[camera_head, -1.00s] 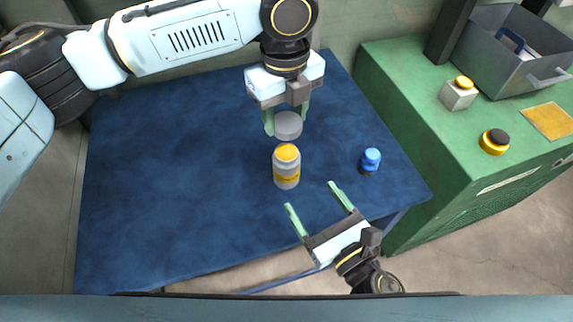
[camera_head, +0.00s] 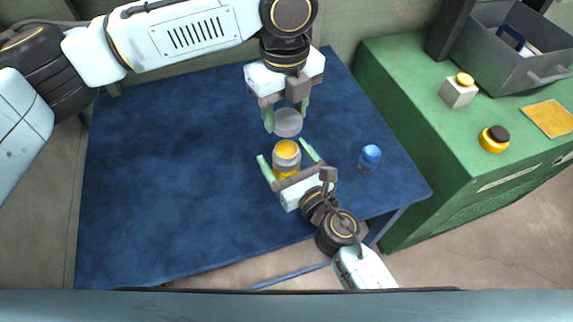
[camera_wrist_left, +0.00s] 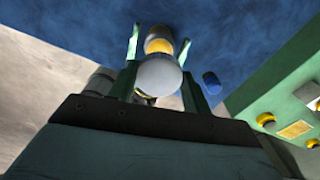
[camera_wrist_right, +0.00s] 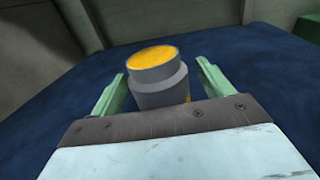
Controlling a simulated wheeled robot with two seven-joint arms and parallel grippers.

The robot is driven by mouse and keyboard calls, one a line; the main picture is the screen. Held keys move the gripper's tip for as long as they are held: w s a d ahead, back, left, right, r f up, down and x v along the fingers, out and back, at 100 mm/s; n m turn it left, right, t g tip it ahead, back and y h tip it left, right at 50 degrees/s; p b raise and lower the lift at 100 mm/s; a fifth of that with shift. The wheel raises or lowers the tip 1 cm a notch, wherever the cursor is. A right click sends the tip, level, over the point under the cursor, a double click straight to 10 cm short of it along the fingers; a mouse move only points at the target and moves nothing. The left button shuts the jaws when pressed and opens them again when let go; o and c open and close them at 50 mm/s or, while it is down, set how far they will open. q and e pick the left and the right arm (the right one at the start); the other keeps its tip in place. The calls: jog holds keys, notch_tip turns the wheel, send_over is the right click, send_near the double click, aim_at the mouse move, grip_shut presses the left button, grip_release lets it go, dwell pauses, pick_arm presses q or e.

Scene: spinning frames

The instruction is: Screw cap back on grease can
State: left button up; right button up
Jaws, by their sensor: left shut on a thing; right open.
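The grease can (camera_head: 287,160) stands upright on the blue table, grey with a yellow band and an open top showing yellow grease. It also shows in the right wrist view (camera_wrist_right: 160,75). My right gripper (camera_head: 286,158) is open, with one green finger on either side of the can; I see a gap at each side in the right wrist view. My left gripper (camera_head: 287,122) is shut on the round grey cap (camera_head: 288,124), held above and just behind the can. The cap also shows in the left wrist view (camera_wrist_left: 158,76).
A small blue object (camera_head: 369,157) stands on the table (camera_head: 170,180) to the right of the can. A green cabinet (camera_head: 415,130) at the right carries a grey bin (camera_head: 505,70) and yellow buttons. The table's left side is clear.

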jog(key=shift+w, duration=0.1)
jog(key=shift+c, duration=0.5)
jog(key=c, duration=1.4)
pick_arm(q)
send_over(286, 147)
jog(key=shift+f, duration=2.5)
pick_arm(e)
jog(key=shift+o, duration=0.2)
pick_arm(q)
jog(key=shift+f, duration=0.9)
jog(key=shift+f, duration=0.5)
